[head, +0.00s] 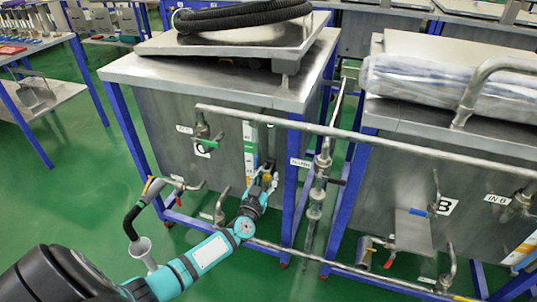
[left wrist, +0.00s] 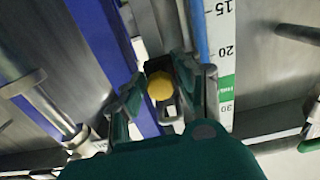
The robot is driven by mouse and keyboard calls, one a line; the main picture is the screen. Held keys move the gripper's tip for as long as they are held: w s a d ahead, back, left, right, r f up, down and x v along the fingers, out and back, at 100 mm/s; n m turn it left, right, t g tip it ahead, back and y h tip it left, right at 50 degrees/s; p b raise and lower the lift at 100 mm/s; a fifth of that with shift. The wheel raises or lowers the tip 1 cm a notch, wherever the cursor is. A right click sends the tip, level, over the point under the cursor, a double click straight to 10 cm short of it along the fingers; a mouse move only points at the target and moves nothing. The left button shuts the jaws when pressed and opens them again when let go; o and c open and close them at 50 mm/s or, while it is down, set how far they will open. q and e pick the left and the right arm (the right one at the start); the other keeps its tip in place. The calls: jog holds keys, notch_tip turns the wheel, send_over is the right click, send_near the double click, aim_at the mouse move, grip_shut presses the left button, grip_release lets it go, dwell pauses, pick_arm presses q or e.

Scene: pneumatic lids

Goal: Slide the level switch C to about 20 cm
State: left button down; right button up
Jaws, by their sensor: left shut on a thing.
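The level switch (left wrist: 160,85) of tank C shows in the left wrist view as a dark block with a round yellow knob. My left gripper (left wrist: 162,92) has its fingers on both sides of the knob and is shut on it. In the head view my left gripper (head: 264,184) is at the front of the tank marked C (head: 202,148), low beside the scale strip (head: 250,150). The scale strip (left wrist: 223,50) in the wrist view reads 15, 20 and 30, with a green band below 20. The switch appears near the green band; its exact reading cannot be told.
A horizontal pipe (head: 350,133) runs across in front of the tanks. A blue table leg (head: 292,185) and a vertical valve pipe (head: 318,190) stand right of my left gripper. A valve with a black hose (head: 133,217) is to its left. Tank B (head: 445,206) stands at right.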

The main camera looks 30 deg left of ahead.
pick_arm(q)
jog(key=c, duration=1.3)
grip_release()
jog(key=shift+f, duration=0.15)
jog(key=shift+o, duration=1.2)
jog(key=shift+s+d+r+p, duration=0.1)
jog(key=shift+s+r+p, duration=0.05)
jog(key=shift+s+p, duration=0.2)
jog(key=shift+s+d+r+p, duration=0.1)
jog(key=shift+s+p, duration=0.15)
jog(key=shift+s, duration=0.2)
jog(key=shift+p+v, duration=0.95)
jog(key=shift+v, duration=1.15)
jog(key=shift+s+f, duration=0.1)
jog(key=shift+s, duration=0.15)
jog(key=v, duration=1.1)
jog(key=shift+s, duration=0.35)
